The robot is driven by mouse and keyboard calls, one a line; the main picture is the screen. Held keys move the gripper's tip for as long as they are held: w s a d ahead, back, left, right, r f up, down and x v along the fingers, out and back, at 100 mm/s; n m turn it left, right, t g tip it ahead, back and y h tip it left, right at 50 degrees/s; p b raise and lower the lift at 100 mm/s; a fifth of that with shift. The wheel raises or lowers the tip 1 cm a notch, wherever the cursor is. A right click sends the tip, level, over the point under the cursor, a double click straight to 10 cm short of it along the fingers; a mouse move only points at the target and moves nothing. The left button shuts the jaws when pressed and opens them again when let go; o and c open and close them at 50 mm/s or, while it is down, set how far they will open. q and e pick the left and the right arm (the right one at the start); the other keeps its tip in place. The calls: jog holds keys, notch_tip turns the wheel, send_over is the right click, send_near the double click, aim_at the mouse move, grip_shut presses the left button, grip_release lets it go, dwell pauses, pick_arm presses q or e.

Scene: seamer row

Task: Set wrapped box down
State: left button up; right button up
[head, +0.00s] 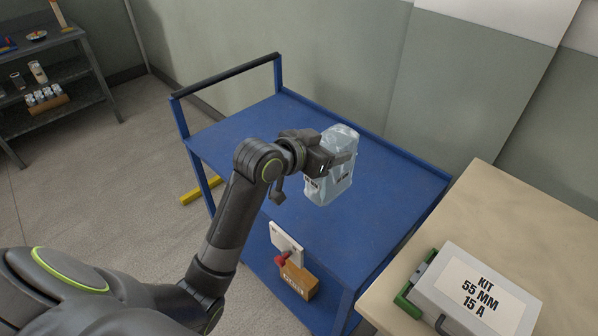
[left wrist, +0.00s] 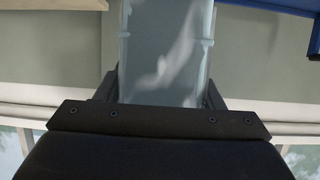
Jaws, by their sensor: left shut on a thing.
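The wrapped box (head: 336,172) is a pale blue-grey block in clear, shiny wrap with dark marks near its lower part. In the head view it is upright over the blue cart top (head: 400,185). My left gripper (head: 340,158) is shut on its upper part from the left. I cannot tell whether the bottom of the box touches the cart top. In the left wrist view the wrapped box (left wrist: 166,50) fills the middle between the fingers. My right gripper is not in view.
The cart top around the box is clear, with a raised handle (head: 225,75) at the far left. A lower shelf holds a small brown box (head: 299,280). A wooden table (head: 520,215) with a grey kit case (head: 475,290) stands at right. A dark shelf (head: 70,75) stands far left.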

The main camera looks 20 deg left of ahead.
pick_arm(q)
jog(key=shift+w+d+r, duration=0.15)
jog(key=shift+w+r, duration=0.1)
jog(key=shift+w, duration=0.25)
jog(key=shift+w+d+r, duration=0.1)
jog(key=shift+w+r, duration=0.1)
jog(key=shift+w, duration=0.25)
jog(key=shift+w+f+b, duration=0.15)
jog(key=shift+f+b, duration=0.15)
notch_tip(320, 180, down, 9)
jog(key=shift+f, duration=0.1)
jog(key=o, duration=1.5)
jog(key=shift+f, duration=0.1)
jog(key=shift+o, duration=0.2)
jog(key=shift+a+r, duration=0.1)
jog(key=shift+r, duration=0.1)
jog(key=v, duration=1.2)
